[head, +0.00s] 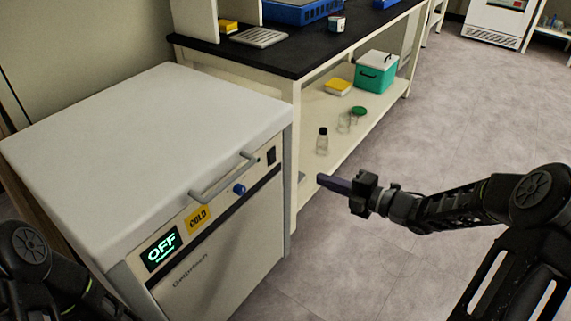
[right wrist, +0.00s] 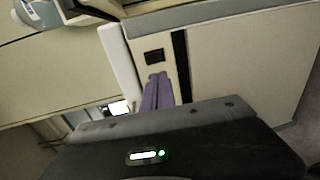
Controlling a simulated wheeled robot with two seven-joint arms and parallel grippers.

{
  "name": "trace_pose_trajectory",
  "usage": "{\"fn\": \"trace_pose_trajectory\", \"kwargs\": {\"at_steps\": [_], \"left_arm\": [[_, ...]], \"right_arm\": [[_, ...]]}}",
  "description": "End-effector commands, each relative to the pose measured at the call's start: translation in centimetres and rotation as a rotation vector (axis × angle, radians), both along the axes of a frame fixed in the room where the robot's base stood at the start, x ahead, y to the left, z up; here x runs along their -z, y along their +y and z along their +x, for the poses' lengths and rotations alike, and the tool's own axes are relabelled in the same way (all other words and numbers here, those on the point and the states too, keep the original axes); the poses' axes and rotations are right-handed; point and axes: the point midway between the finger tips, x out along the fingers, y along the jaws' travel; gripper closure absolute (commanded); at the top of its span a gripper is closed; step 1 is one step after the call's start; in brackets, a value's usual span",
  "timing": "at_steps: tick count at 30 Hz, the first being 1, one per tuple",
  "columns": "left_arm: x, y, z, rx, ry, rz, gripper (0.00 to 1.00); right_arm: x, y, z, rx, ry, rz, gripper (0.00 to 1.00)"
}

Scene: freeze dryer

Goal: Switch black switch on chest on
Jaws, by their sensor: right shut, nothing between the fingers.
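The chest (head: 130,150) is a white freezer-like box with a grey handle (head: 223,178) on its front. The small black switch (head: 271,156) sits at the right end of its front panel. The chest's display (head: 161,249) reads OFF in green. My right gripper (head: 322,180) is shut and empty, to the right of the chest and apart from it, pointing left. In the right wrist view the purple fingers (right wrist: 158,88) are together, and the black switch (right wrist: 154,56) appears just beyond their tips. My left arm shows at the lower left; its gripper is out of view.
A blue knob (head: 239,189) and yellow COLD label (head: 198,219) are on the chest's panel. A black-topped bench (head: 290,55) stands behind, with a green box (head: 376,72) and bottles (head: 322,141) on its lower shelf. The floor to the right is clear.

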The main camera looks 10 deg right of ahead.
Motion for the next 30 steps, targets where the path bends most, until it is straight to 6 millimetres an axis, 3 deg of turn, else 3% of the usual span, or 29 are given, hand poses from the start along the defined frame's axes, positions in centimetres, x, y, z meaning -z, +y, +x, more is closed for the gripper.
{"fn": "trace_pose_trajectory", "kwargs": {"at_steps": [14,30], "left_arm": [[0.4,0.0,0.1,-0.001,-0.002,0.0,1.0],[2.7,0.6,0.6,-0.014,-0.01,0.009,1.0]], "right_arm": [[0.4,0.9,1.0,0.0,0.004,0.003,1.0],[1.7,7.2,8.6,0.0,0.003,0.005,1.0]]}}
